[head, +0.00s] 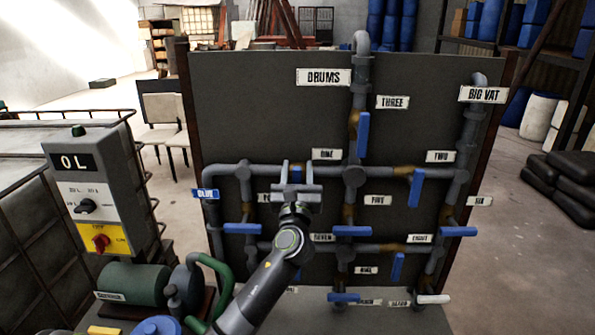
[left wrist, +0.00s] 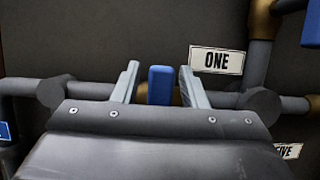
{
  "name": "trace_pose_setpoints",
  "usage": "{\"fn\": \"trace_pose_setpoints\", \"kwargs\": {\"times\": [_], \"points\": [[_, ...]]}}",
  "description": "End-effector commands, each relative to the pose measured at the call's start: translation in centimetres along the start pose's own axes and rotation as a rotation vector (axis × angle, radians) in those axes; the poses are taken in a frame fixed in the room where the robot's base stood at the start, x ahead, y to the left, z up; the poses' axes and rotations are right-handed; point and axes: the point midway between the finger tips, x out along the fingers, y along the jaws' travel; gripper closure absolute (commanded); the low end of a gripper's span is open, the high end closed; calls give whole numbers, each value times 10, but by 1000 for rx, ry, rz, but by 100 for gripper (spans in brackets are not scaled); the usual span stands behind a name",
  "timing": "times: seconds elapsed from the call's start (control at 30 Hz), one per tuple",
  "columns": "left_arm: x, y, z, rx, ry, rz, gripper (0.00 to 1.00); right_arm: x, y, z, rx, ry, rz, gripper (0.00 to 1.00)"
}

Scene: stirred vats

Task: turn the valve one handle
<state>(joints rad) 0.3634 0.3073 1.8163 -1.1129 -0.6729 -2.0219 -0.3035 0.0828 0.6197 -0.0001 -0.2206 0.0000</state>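The valve one handle is a blue upright bar in the middle of the left wrist view (left wrist: 160,86), on a grey horizontal pipe. A white label "ONE" (left wrist: 216,61) is just right of it. In the head view a bit of the handle (head: 296,173) shows between my fingers, left of the label (head: 326,154). My left gripper (head: 296,168) is in front of the pipe board. Its fingers (left wrist: 158,82) are open, one on each side of the handle, with a gap on both sides. The handle's lower end is hidden behind the gripper body.
The board (head: 270,100) carries grey pipes and several other blue handles, such as valve three's (head: 363,135) and valve two's (head: 416,188). A control box (head: 88,203) and a green motor (head: 133,284) stand at left.

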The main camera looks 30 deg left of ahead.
Motion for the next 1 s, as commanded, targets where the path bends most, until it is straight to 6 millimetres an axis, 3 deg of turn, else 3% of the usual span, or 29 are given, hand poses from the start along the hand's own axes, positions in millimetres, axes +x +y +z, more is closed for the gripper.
{"fn": "trace_pose_setpoints", "kwargs": {"times": [0.03, 0.3, 0.67, 1.0], "points": [[0, 0, 0, 0, 0, 0, 68, 0, 0, 0, 0, 0, 0, 64], [0, 0, 0, 0, 0, 0, 100, 0, 0, -2, 0, 2, 0, 64], [-1, 2, -1, -55, 0, 23, 100, 5, -1, -2, 0, 4, -1, 64], [-2, 9, -3, -286, 0, 119, 100, 18, -6, -1, 2, 4, -6, 64]]}}
